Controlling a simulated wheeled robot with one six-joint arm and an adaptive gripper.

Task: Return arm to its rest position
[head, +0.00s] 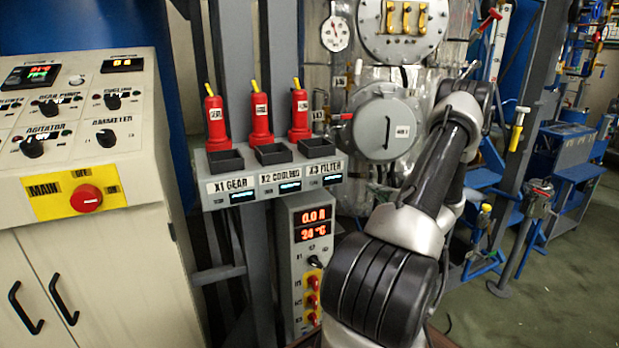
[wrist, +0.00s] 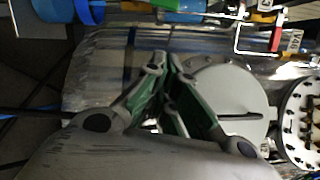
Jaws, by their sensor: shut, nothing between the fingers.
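My arm (head: 440,175) reaches up from the lower middle of the head view toward the vessel on the right. Its far end is hidden behind its own links, so my gripper does not show there. In the wrist view my gripper (wrist: 164,58) shows with its green-padded fingers drawn together at the tips. Nothing is between them. Behind the fingers is the round grey hatch (wrist: 225,85) of the vessel. The same hatch (head: 387,127) shows left of my arm in the head view. I cannot tell the exact gap between gripper and vessel.
A control cabinet (head: 95,230) stands at the left. Three red plugs, one of them the X2 plug (head: 260,120), stand upright behind a labelled socket box (head: 225,187). A meter box (head: 300,265) hangs below. Blue frames and valves (head: 570,150) stand right. Open floor (head: 550,300) lies lower right.

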